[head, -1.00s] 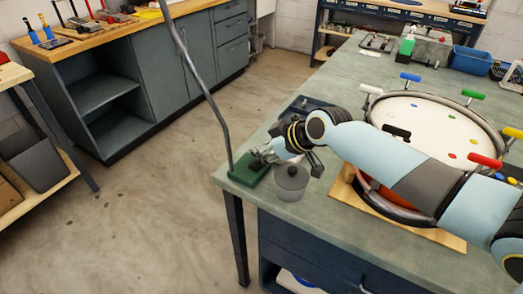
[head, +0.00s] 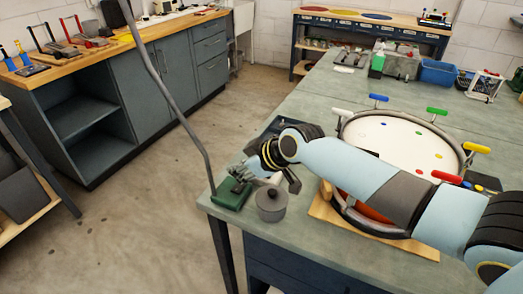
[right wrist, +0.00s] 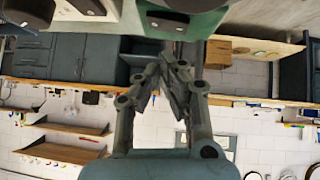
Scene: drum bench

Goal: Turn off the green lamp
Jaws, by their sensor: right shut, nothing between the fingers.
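The green lamp's base (head: 231,197) sits at the near left corner of the grey-green bench. Its bent grey pole (head: 181,117) rises out of the top of the head view, so the lamp head and whether it is lit are hidden. My right gripper (head: 237,171) is shut and empty, with its fingertips close over the base. In the right wrist view the shut fingers (right wrist: 175,66) point toward the green base (right wrist: 135,24) at the top. I cannot tell if they touch it. My left gripper is not in view.
A grey lidded pot (head: 271,204) stands right beside the lamp base, under my right wrist. A drum (head: 395,135) with coloured lugs on a wooden board lies to the right, under my arm. A blue bin (head: 438,73) is farther back. The floor left of the bench is clear.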

